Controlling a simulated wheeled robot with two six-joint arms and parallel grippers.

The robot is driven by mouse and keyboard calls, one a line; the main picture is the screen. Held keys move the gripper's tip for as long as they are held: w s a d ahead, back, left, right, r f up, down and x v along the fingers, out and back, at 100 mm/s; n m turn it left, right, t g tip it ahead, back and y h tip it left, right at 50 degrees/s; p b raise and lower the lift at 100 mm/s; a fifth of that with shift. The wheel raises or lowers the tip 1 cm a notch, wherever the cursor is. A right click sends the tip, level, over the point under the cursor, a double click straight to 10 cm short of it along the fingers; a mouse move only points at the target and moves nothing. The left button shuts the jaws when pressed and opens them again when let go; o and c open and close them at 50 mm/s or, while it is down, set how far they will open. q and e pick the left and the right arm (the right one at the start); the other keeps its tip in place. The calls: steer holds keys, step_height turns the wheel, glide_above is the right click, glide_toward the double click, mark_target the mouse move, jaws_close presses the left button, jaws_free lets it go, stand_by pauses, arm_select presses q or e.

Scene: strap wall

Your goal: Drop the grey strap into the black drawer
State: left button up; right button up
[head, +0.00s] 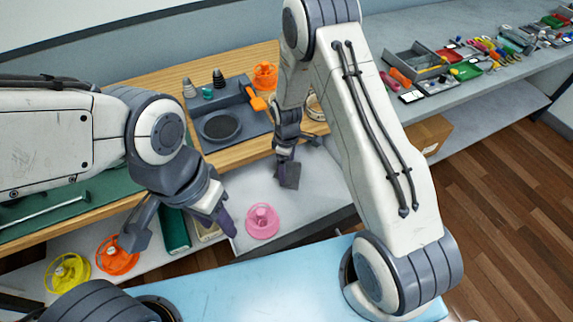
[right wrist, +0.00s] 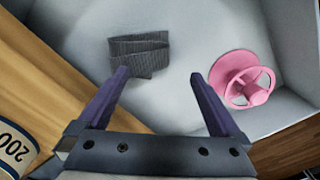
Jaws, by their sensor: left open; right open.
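The grey strap (right wrist: 140,52) lies folded on the pale floor of an open drawer (right wrist: 190,20) in the right wrist view. My right gripper (right wrist: 170,85) is open and empty over that drawer, with the strap ahead of its fingertips and apart from them. In the head view my right gripper (head: 288,172) hangs above the same drawer (head: 300,205), and I cannot make out the strap there. This drawer looks pale inside with a dark front edge; I cannot tell whether it is the black drawer. My left gripper (head: 180,232) is open and empty further left.
A pink spool (head: 262,221) stands in the drawer, right of the strap in the right wrist view. Orange (head: 117,255) and yellow (head: 67,273) spools lie below my left arm. A grey tray (head: 235,118) sits on the wooden bench. A cardboard box (head: 428,136) stands at right.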

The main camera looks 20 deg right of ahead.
step_height(320, 180, up, 6)
steer(key=p, duration=0.4)
steer(key=shift+f, duration=0.25)
step_height(320, 180, up, 10)
steer(key=b, duration=0.1)
steer(key=shift+r+b, duration=0.25)
steer(key=shift+b, duration=0.1)
stand_by(0.5)
